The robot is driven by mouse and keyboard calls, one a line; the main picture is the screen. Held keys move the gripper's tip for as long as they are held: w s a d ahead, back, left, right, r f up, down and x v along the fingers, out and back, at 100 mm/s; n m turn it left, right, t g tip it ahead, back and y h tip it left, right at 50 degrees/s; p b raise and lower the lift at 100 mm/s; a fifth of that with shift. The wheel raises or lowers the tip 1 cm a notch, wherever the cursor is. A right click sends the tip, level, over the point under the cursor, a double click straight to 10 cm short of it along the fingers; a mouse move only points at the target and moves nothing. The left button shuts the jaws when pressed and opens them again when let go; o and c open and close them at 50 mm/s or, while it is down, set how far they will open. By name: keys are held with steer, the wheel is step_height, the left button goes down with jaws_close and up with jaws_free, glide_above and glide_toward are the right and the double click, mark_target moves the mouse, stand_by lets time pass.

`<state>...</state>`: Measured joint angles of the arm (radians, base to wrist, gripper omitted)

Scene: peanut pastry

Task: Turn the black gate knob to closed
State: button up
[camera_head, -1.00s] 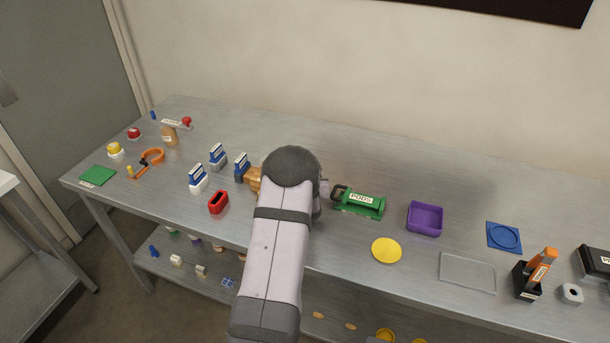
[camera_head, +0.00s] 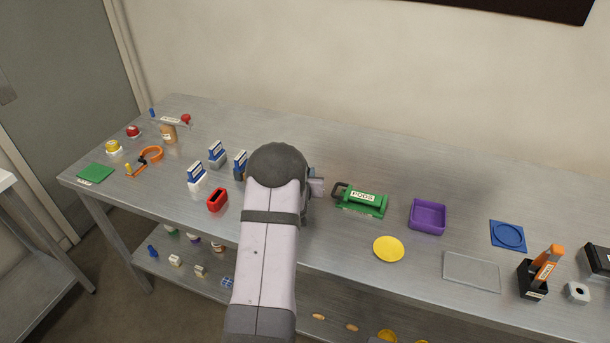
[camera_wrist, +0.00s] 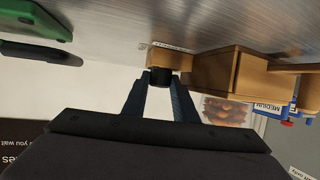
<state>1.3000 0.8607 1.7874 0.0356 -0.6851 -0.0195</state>
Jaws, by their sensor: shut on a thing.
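The black gate knob (camera_wrist: 160,78) shows in the wrist view on the front of a small light-brown block (camera_wrist: 170,58). My gripper (camera_wrist: 160,84) reaches up to it, with one dark finger on each side of the knob, shut on it. The knob's turn position cannot be read from here. A larger tan wooden body (camera_wrist: 225,72) stands to the right of the block. In the head view my arm covers the gripper, the knob and the wooden parts.
A green PODS holder (camera_head: 361,200) stands right of my arm, with a purple tray (camera_head: 427,216) and a yellow disc (camera_head: 389,249) beyond. Left of my arm are a red holder (camera_head: 217,200) and several blue-and-white boxes (camera_head: 196,176). The back of the table is clear.

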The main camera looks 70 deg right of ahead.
steer(key=shift+r, duration=0.1)
steer(key=o, duration=0.8)
steer(key=shift+c, duration=0.2)
steer(key=shift+b+v, duration=1)
steer(key=shift+v, duration=2.7)
